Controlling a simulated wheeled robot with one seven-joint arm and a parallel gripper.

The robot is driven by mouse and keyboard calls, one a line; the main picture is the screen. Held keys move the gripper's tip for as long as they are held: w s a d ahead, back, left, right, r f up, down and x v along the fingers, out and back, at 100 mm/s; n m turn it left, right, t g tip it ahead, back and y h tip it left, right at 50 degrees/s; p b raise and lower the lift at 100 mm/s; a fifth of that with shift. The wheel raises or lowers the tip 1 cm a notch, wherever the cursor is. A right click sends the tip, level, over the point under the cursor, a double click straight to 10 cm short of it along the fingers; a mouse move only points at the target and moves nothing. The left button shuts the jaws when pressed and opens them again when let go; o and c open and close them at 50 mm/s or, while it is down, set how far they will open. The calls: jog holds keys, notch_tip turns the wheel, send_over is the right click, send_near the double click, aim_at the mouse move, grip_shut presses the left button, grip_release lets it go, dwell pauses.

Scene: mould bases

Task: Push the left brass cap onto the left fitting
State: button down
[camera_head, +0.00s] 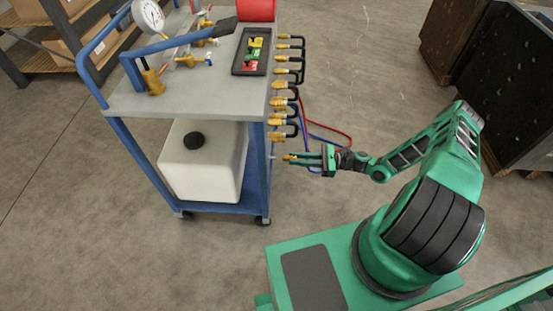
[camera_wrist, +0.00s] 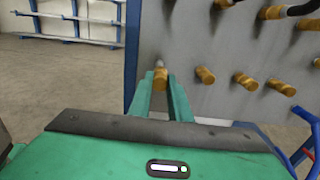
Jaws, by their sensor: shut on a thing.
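My gripper (camera_head: 300,159) is beside the cart's right side, its fingers pointing left at it. In the wrist view, my gripper (camera_wrist: 160,88) is shut on a small brass cap (camera_wrist: 160,77), held between the fingertips. The cap also shows in the head view (camera_head: 287,157) at the finger ends. A pale metal fitting (camera_wrist: 159,62) shows just beyond the cap, near the panel's left edge. The cap lies nearly in line with it and hides part of it. I cannot tell whether cap and fitting touch.
Several brass fittings (camera_wrist: 205,75) stick out of the grey panel (camera_wrist: 215,110) to the right. Black hoses with brass ends (camera_head: 280,104) line the cart side above my gripper. Red and blue hoses (camera_head: 325,132) hang close by. A blue post (camera_wrist: 132,50) borders the panel.

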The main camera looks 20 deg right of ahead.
jog(key=shift+v, duration=3)
